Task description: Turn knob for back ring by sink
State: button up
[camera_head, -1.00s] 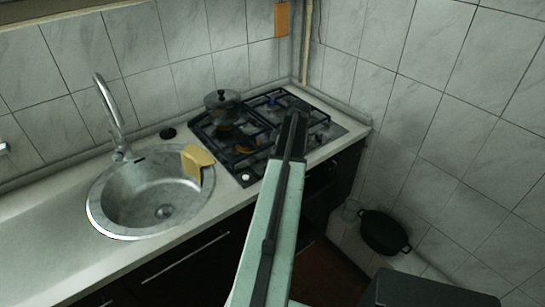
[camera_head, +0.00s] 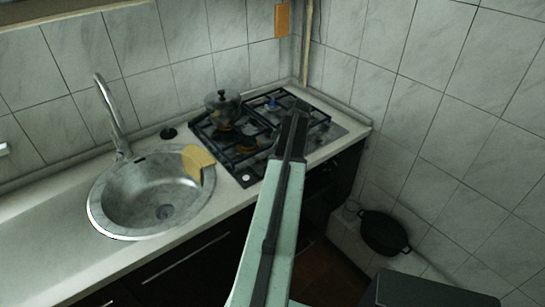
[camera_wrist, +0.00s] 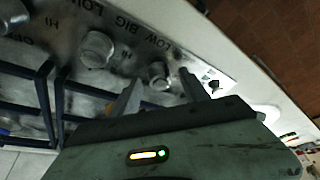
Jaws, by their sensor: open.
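The hob (camera_head: 238,168) is set in the counter right of the sink (camera_head: 150,212). A small pale knob (camera_head: 246,177) shows at the hob's front corner nearest the sink. My gripper (camera_wrist: 160,92) is open in the wrist view, its fingers over the steel control strip (camera_wrist: 128,78). A silver knob (camera_wrist: 158,75) stands between and just beyond the fingertips; contact cannot be told. Another knob (camera_wrist: 97,47) is to its left, and a third (camera_wrist: 12,15) is cut off at the corner. In the head view my arm hides part of the hob front.
A lidded dark pot (camera_head: 222,106) stands on a back ring near the sink. Black grates (camera_wrist: 45,95) lie close left of my gripper.

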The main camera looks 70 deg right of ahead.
jog(key=p+v, duration=0.6)
jog(key=v, duration=0.1)
jog(key=shift+r+p, duration=0.3)
jog(key=shift+p, duration=0.05)
jog(key=shift+s, duration=0.1)
